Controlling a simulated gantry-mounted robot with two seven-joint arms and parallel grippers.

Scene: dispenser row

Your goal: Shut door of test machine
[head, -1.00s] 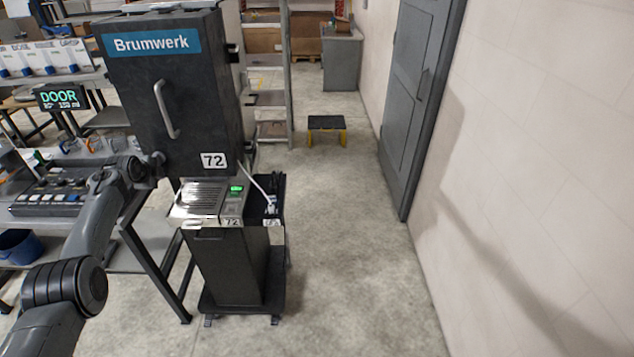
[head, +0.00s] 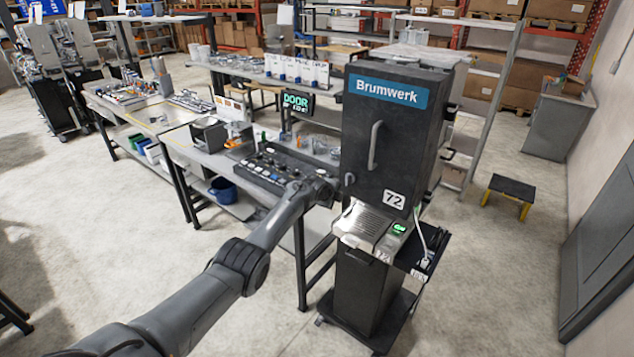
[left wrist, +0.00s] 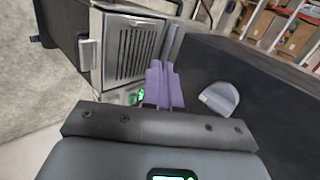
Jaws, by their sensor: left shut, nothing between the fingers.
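The test machine (head: 438,135) is a tall dark Brumwerk cabinet numbered 72, right of centre in the head view. Its dark door (head: 398,150) has a pale upright handle (head: 374,146) and looks flush with the cabinet; I cannot tell if a small gap is left. My left arm reaches to the door's lower left edge. In the left wrist view my left gripper (left wrist: 163,86) has its purple fingers shut together, empty, close to the dark door panel (left wrist: 260,85). The handle (left wrist: 220,98) lies to their right, apart from them. The fingertips are hidden in the head view. My right gripper is out of view.
Below the door is a silver grille tray (head: 363,222) with a green-lit panel (head: 398,228). A workbench with a button console (head: 275,168) and a DOOR display (head: 297,103) stands left of the machine. A step stool (head: 509,192) is at right; the floor in front is clear.

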